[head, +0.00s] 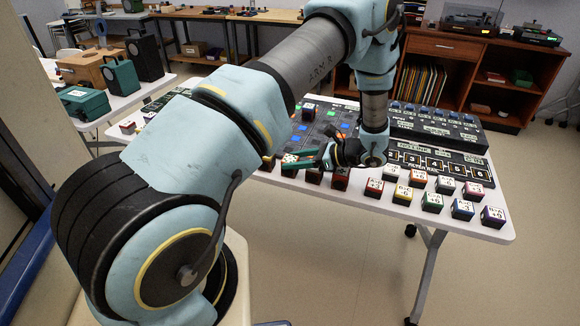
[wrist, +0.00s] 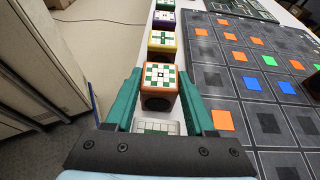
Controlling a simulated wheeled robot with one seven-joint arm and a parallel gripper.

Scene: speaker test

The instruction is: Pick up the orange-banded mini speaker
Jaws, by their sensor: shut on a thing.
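The orange-banded mini speaker (wrist: 160,78) is a small cube with an orange rim around a white and green patterned top and a dark front. In the wrist view it sits between the two green fingertips of my gripper (wrist: 160,88), which is shut on it. In the head view my gripper (head: 290,159) reaches left over the table's near edge, its green fingers around a white-topped cube. The fingers and arm hide part of the speaker there. I cannot tell whether its base touches the table.
A yellow cube (wrist: 162,43) stands just beyond the speaker, with purple and green ones farther along. Another cube (wrist: 155,128) lies under the palm. A dark tiled board (wrist: 262,90) is at right. More cubes (head: 432,203) line the white table (head: 380,208).

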